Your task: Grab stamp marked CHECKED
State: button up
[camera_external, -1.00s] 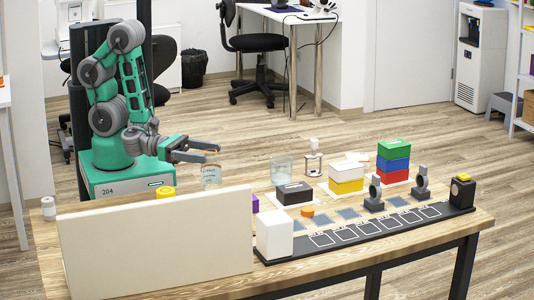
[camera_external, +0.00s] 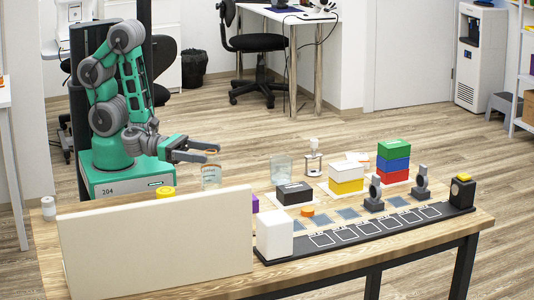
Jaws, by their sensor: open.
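My gripper (camera_external: 213,153) is open and empty. No stamp with a readable CHECKED marking shows. Two dark grey upright pieces with rounded tops, a nearer one (camera_external: 374,196) and a farther one (camera_external: 420,183), stand at the right part of the table; I cannot tell whether either is a stamp. A large cream panel (camera_external: 155,245) hides much of the table's left part.
A dark box (camera_external: 294,193), white-and-yellow boxes (camera_external: 346,179) and a stack of green, blue and red boxes (camera_external: 394,161) stand on the table (camera_external: 345,277). A second beaker (camera_external: 281,169) is at the back. A black strip (camera_external: 365,233) with white outlines runs along the front right.

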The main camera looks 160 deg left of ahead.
jog(key=c, duration=0.3)
jog(key=shift+c, duration=0.2)
